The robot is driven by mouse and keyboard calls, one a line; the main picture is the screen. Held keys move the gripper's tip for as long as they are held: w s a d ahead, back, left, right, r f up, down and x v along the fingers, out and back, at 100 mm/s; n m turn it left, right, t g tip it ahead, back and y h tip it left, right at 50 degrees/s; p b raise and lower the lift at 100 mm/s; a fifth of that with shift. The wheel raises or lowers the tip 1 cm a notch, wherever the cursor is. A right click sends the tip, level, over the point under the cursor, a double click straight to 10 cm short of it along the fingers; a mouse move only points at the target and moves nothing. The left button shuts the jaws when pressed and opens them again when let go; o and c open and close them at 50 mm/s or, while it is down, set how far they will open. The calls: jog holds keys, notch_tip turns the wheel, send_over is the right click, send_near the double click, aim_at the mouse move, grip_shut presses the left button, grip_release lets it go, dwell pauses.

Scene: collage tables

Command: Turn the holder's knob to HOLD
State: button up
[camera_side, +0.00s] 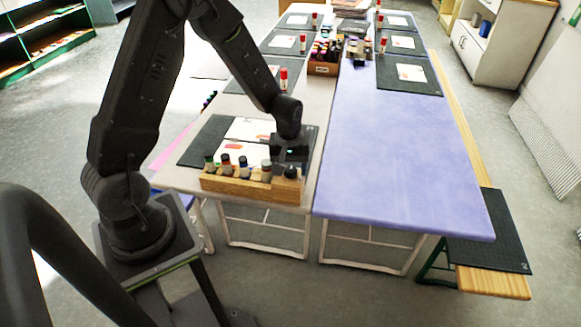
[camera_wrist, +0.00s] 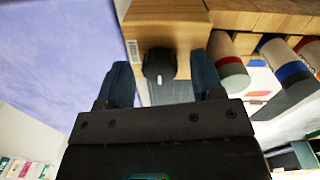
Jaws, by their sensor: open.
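The wooden holder (camera_side: 236,187) stands at the near end of the pale table, with several dark-capped bottles in its row of slots. Its black knob (camera_side: 290,172) is at the holder's right end. In the wrist view the knob (camera_wrist: 160,65) has a white pointer mark on its lower edge, next to a small printed label (camera_wrist: 132,52). My gripper (camera_wrist: 163,82) is open, with one blue-grey finger on each side of the knob and a visible gap to both. In the side view my gripper (camera_side: 291,160) is just above the knob. I cannot read any HOLD marking.
A dark mat with white paper (camera_side: 242,153) lies behind the holder. The blue-violet table (camera_side: 400,150) to the right is clear at its near end. Several mats, glue sticks and a wooden crate (camera_side: 323,68) are farther back. Bottles (camera_wrist: 229,68) stand close beside one finger.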

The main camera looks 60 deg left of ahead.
jog(key=shift+f, duration=0.1)
jog(key=shift+c, duration=0.3)
jog(key=c, duration=0.9)
jog(key=shift+o, duration=0.2)
jog(key=shift+m, duration=0.3)
jog(key=m, duration=0.3)
jog(key=shift+m, duration=0.4)
jog(key=m, duration=0.4)
jog(key=shift+m, duration=0.3)
jog(key=m, duration=0.4)
jog(key=shift+m+g, duration=0.3)
jog(key=shift+m, duration=2.2)
